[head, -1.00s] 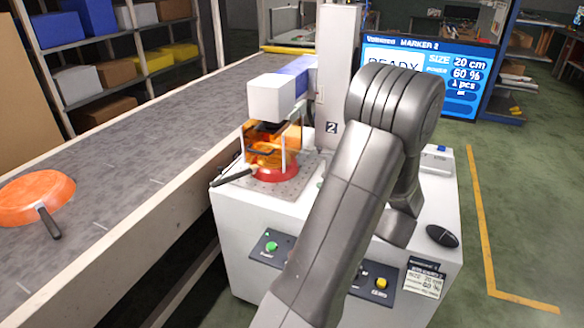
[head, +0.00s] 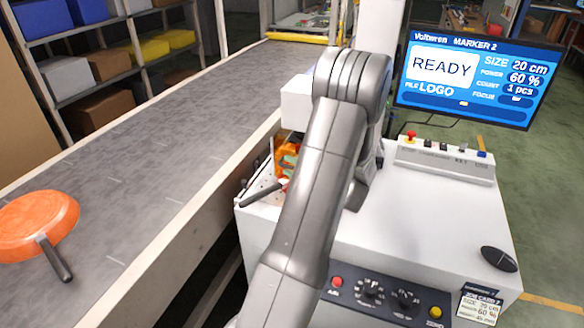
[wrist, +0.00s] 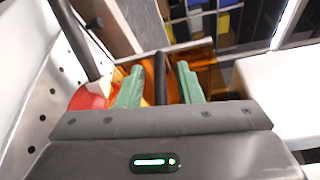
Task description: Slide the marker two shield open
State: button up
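The marker two shield (head: 281,150) is a see-through orange cover under the white marker head, largely hidden behind my arm in the head view. In the wrist view the orange shield (wrist: 203,68) lies just beyond the fingers, with a dark upright handle bar (wrist: 160,82) in front of it. My gripper (wrist: 160,67) has its two green fingers on either side of this bar, with a visible gap on each side. A red pan (wrist: 88,97) sits on the perforated plate at the left, its dark handle (head: 262,193) sticking out leftward in the head view.
The conveyor (head: 150,140) runs along the left with an orange pan (head: 38,222) on it. The marker two screen (head: 465,80) reads READY. The white machine top (head: 430,215) is mostly clear, with a black mouse (head: 499,259) at the right.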

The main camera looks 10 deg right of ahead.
grip_shut()
notch_tip(320, 180, up, 12)
jog(key=shift+f+p, duration=0.25)
jog(key=shift+p, duration=0.05)
grip_release()
jog(key=shift+s+d, duration=0.1)
jog(key=b+v, duration=0.2)
jog(key=v, duration=1.1)
jog(key=shift+s, duration=0.25)
jog(key=shift+d, duration=0.1)
